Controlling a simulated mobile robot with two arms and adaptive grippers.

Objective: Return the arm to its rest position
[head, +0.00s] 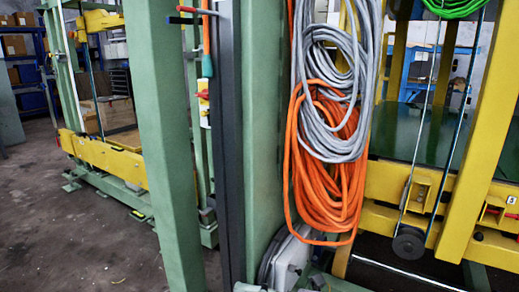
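Neither of my grippers shows in the head view, and no part of my arms is clearly visible. The view holds a green steel post (163,140) at left of centre and a second green column (262,120) behind a dark grey vertical strip. Coiled grey cable (335,125) and coiled orange cable (330,190) hang on the right side of that column.
A yellow machine frame (490,130) with a dark pulley wheel (408,242) stands at right. Another yellow and green frame (110,158) stands at left. Boxes on shelves (15,45) are at the far left. Bare concrete floor (60,240) lies at lower left.

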